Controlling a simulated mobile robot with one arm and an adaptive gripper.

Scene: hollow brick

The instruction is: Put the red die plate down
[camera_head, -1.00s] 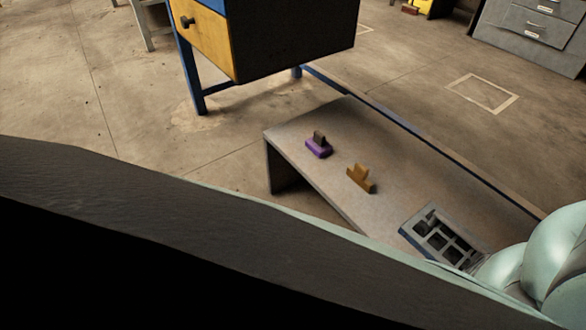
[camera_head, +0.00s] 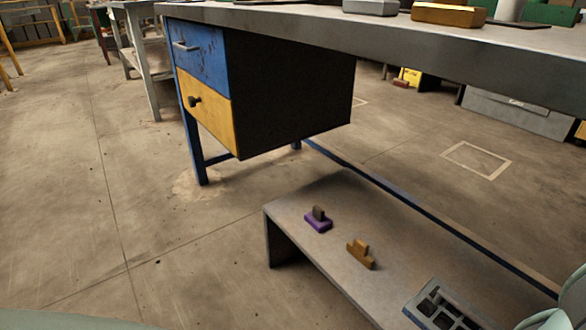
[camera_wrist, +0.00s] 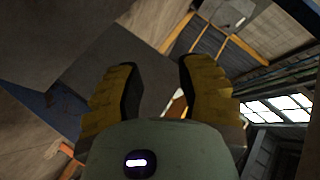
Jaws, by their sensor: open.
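I cannot make out a red die plate in either view. My gripper (camera_wrist: 158,78) shows in the wrist view with its two yellow-and-black fingers spread apart and nothing held between them. In the head view, a purple piece (camera_head: 318,224) with a dark upright block stands on a low grey bench (camera_head: 345,205). A brown-orange stepped piece (camera_head: 360,255) stands beside it on the same bench. A grey tray with compartments (camera_head: 440,308) lies at the bench's near right, cut off by the picture's bottom edge. The gripper is not visible in the head view.
A workbench (camera_head: 300,24) with a blue drawer (camera_head: 198,55) and a yellow drawer (camera_head: 207,108) stands behind. A grey box (camera_head: 370,7) and an orange box (camera_head: 448,14) lie on its top. Open concrete floor (camera_head: 70,190) spreads on the left.

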